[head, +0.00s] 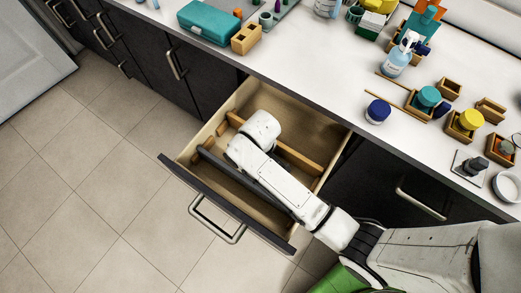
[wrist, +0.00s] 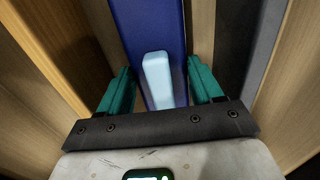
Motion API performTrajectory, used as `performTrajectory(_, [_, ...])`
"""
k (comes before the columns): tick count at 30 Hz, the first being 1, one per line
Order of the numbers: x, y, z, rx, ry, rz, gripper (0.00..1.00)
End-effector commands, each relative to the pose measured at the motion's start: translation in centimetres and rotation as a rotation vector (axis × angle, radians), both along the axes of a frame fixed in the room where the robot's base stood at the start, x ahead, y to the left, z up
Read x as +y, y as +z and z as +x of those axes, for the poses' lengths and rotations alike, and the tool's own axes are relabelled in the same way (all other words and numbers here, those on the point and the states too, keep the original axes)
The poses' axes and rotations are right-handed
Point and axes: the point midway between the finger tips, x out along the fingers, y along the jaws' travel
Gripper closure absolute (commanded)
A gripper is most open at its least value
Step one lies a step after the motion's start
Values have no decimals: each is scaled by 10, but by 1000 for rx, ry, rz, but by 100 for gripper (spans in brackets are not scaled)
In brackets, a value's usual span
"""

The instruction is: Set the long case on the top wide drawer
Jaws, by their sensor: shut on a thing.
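The top wide drawer (head: 172,161) is pulled open below the counter. My arm reaches down into it, and my gripper is hidden behind the wrist in the head view. In the wrist view, my gripper's (wrist: 158,68) teal fingers are shut on either side of a long dark blue case (wrist: 148,22). A pale blue block (wrist: 157,80) lies along the case between the fingers. The case runs away from the gripper, with its far end out of frame. I cannot make out the case in the head view.
A wooden divider (head: 298,159) and a dark grey bar (head: 212,160) run lengthwise inside the drawer, on either side of the gripper. The counter holds a teal box (head: 208,22), a pump bottle (head: 397,58) and several jars. Its middle (head: 300,60) is clear.

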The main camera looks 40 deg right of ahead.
Motion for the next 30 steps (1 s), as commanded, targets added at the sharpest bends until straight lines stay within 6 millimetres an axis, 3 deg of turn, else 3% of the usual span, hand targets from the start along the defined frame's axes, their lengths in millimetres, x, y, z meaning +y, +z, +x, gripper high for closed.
performTrajectory(8, [0, -2, 0, 1, -1, 0, 68])
performTrajectory(9, [0, -3, 0, 1, -1, 0, 34])
performTrajectory(17, [0, -2, 0, 1, 0, 0, 9])
performTrajectory(25, [0, 0, 0, 0, 0, 0, 9])
performTrajectory(30, [0, 18, 1, -3, -1, 0, 9])
